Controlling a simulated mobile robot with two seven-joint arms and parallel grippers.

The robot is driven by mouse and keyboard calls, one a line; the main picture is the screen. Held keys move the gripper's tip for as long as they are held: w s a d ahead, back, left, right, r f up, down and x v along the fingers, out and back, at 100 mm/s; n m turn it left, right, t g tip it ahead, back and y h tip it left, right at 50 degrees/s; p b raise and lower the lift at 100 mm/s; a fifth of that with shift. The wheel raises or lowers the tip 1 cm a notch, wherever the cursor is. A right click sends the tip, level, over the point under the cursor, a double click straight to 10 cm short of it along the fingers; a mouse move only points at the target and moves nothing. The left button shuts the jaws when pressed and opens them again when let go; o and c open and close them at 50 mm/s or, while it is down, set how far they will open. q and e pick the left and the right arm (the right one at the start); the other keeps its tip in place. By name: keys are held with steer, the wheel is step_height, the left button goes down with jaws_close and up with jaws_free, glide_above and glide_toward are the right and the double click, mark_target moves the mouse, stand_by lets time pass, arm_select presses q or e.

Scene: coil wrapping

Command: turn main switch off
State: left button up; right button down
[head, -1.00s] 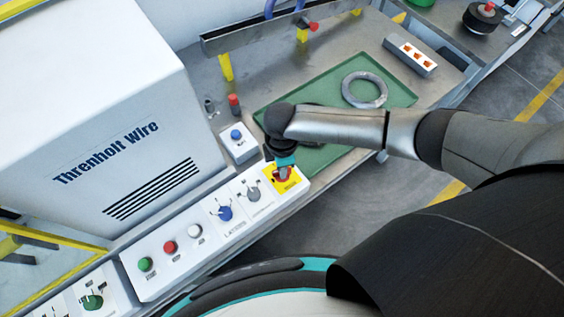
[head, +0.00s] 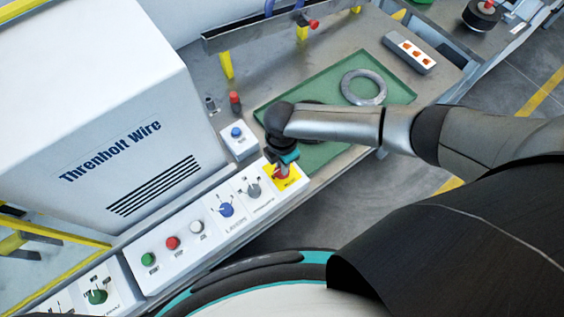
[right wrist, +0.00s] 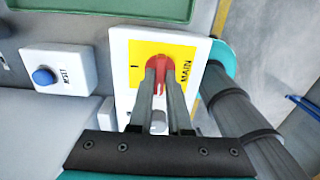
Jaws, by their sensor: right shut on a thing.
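The main switch is a red handle (right wrist: 158,62) on a yellow plate (right wrist: 190,50) marked "MAIN", at the right end of the white control panel. In the head view the yellow plate (head: 293,184) shows partly under my right gripper (head: 283,169). In the right wrist view the two fingers of my right gripper (right wrist: 160,72) are shut on the red handle from both sides. An "I" mark is at the left of the plate, and the handle runs up and down in that picture. Other position marks are hidden by the fingers. My left gripper is not in view.
Beside the main switch are a grey knob (head: 254,190) and a blue knob (head: 226,209), then several push buttons. A blue reset button box (head: 239,142) stands close behind. A green tray (head: 402,98) with a wire coil (head: 364,87) lies beyond my right forearm.

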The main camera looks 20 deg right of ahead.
steer(key=shift+a, duration=0.1)
steer(key=c, duration=0.9)
jaws_free()
steer(key=shift+o, duration=0.2)
step_height(320, 180, up, 15)
steer(key=p, duration=0.2)
steer(key=shift+r, duration=0.2)
